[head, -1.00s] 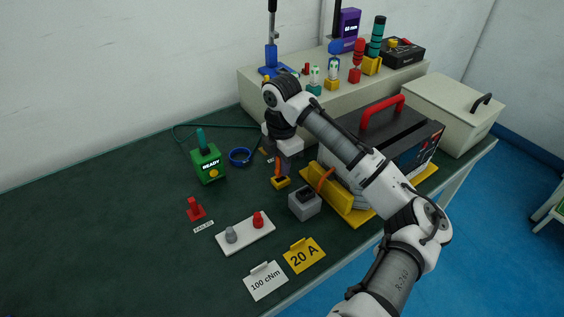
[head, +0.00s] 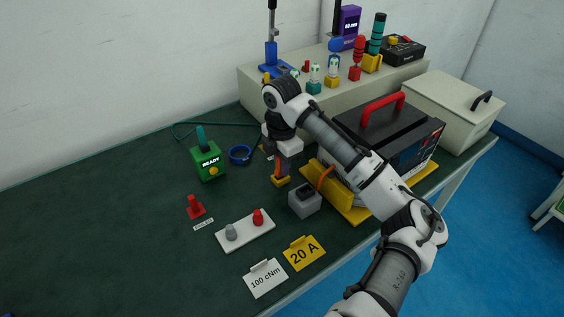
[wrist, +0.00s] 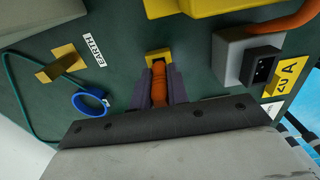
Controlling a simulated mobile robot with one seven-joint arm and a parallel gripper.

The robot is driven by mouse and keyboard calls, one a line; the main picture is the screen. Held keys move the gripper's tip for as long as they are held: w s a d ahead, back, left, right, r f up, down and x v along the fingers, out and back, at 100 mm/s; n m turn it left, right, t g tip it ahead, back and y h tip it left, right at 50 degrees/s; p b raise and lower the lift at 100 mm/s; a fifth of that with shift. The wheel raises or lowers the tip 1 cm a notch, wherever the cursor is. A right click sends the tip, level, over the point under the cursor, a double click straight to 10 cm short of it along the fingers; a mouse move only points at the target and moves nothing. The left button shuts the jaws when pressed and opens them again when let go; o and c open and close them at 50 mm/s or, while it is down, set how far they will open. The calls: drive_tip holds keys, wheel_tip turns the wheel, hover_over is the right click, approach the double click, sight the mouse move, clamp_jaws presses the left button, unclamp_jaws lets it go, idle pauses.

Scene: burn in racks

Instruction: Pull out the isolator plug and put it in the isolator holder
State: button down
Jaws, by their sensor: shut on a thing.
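The isolator plug looks to be the orange round handle (wrist: 159,86) between my fingers in the wrist view. It stands upright at a small yellow block (wrist: 157,56); the block also shows in the head view (head: 280,182). I cannot tell how deep the plug sits in it. My gripper (wrist: 160,90) points down and is shut on the orange handle; it shows in the head view (head: 281,168).
A grey box (head: 304,203) with a black top and orange cable stands close right of my gripper. The yellow tray (head: 352,212) with the black instrument lies beyond it. A blue ring (head: 240,155) and green READY box (head: 207,164) stand left. The table's left side is clear.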

drive_tip(key=shift+f+b, duration=0.3)
drive_tip(key=shift+f, duration=0.4)
drive_tip(key=c, duration=1.3)
unclamp_jaws()
wheel_tip(320, 180, up, 14)
drive_tip(key=shift+f, duration=0.1)
